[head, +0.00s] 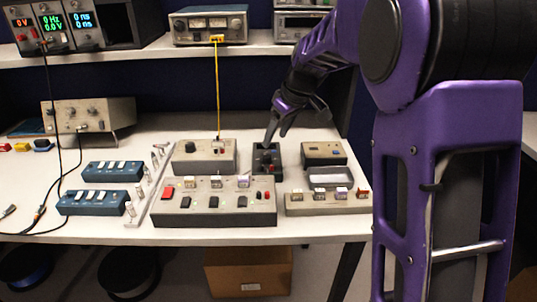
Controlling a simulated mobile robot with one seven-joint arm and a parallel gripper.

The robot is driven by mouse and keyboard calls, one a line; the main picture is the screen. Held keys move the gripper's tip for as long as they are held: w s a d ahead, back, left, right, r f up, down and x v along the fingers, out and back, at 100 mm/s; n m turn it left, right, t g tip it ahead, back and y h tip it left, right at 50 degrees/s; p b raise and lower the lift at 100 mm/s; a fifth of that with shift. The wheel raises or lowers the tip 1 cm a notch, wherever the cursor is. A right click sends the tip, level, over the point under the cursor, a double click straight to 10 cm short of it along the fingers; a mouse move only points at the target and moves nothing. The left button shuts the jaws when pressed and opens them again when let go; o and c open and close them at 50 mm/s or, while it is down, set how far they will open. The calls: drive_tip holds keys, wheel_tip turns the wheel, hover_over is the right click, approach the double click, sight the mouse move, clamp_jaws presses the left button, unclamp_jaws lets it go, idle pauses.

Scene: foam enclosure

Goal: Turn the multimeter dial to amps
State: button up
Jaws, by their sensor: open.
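A small dark box (266,163), which looks like the multimeter, stands on the white bench behind the front control boxes. Its dial and markings are too small to read, and my gripper partly covers its upper part. My gripper (276,134) is open, with its fingers pointing down just above the box's top. I cannot tell whether a fingertip touches it. A grey box with a dark knob (204,158) stands to its left.
A long grey control box (214,208) with switches stands in front, and a beige switch box (327,203) at front right. A small grey meter (323,153) sits right of the dark box. Blue switch boxes (92,203) lie left. A shelf (160,50) with instruments hangs behind; a yellow cable (218,95) drops from it.

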sight(267, 155)
drive_tip(key=x, duration=0.7)
drive_tip(key=shift+w+a+f+b, duration=0.1)
drive_tip(key=shift+f+b, duration=0.2)
drive_tip(key=shift+b, duration=0.1)
clamp_jaws()
